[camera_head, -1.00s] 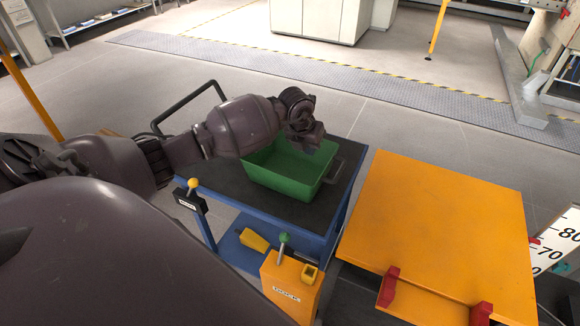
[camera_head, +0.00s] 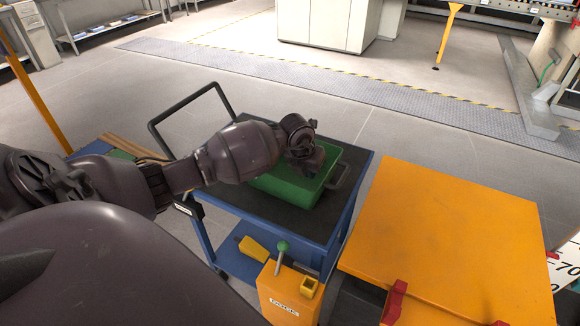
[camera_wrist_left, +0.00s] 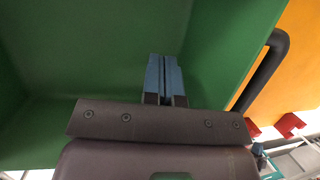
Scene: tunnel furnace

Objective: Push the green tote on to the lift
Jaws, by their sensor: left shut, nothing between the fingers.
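The green tote (camera_head: 290,190) is an open box standing on the dark top of a blue cart (camera_head: 240,192). The orange lift platform (camera_head: 450,225) is to the right of the cart, and the tote is still apart from it. My left gripper (camera_head: 310,160) is at the tote, and my arm hides much of the tote's far side. In the left wrist view, the shut, empty blue fingers (camera_wrist_left: 164,75) are in front of the tote's green inner walls (camera_wrist_left: 90,50). I cannot tell whether they touch a wall. My right gripper is out of view.
Red stops (camera_head: 394,300) stand on the platform's near edge. An orange dock post (camera_head: 288,295) with a green-knobbed lever stands in front of the cart. The cart's black push handle (camera_head: 188,105) is at its left. Open floor lies behind.

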